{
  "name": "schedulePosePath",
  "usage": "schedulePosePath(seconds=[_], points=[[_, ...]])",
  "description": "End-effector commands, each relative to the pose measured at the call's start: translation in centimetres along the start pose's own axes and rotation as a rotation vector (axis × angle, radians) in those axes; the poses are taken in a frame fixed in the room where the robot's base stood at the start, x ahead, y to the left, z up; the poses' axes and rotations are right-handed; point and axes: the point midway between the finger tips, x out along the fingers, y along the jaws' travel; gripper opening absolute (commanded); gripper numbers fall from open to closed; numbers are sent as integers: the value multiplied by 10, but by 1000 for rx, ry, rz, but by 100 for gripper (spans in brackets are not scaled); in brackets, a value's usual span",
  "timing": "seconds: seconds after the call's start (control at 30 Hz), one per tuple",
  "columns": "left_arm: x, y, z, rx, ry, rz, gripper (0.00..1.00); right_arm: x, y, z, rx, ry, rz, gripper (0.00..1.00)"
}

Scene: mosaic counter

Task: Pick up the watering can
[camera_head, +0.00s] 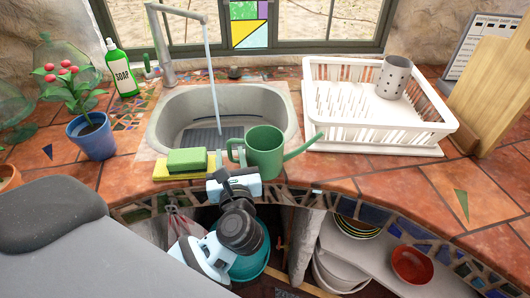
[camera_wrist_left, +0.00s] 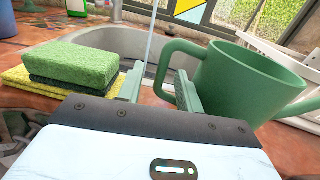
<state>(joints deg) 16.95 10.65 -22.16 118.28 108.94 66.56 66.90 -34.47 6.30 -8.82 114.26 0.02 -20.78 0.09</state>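The green watering can (camera_head: 265,155) stands upright on the tiled counter at the front edge of the sink, its spout pointing right and its handle on the left. It fills the right of the left wrist view (camera_wrist_left: 245,85), with its looped handle (camera_wrist_left: 164,62) toward the middle. My left gripper (camera_head: 236,158) is at the handle side of the can. Its two fingers (camera_wrist_left: 158,90) are apart, with the handle's outer part showing between them. I cannot tell whether either finger touches the handle. My right gripper is not in view.
A green sponge (camera_head: 187,161) on a yellow cloth (camera_head: 170,182) lies close left of my left gripper. The sink (camera_head: 270,97) with running water (camera_head: 209,70) is behind the can. A white dish rack (camera_head: 375,125) stands right, near the spout. A potted plant (camera_head: 92,138) stands left.

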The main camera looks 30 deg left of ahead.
Motion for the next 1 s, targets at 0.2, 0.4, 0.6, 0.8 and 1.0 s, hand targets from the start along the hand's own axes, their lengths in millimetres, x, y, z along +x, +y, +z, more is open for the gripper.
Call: schedulePosePath(seconds=[0.2,0.4,0.6,0.8,1.0], points=[[0,0,0,1,0,0,20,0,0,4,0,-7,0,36],[0,0,0,1,0,0,0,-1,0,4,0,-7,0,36],[0,0,0,0,-1,0,0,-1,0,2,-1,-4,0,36],[0,0,3,-1,-1,0,0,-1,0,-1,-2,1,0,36],[-1,0,29,-7,-4,1,0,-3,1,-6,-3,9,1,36]])
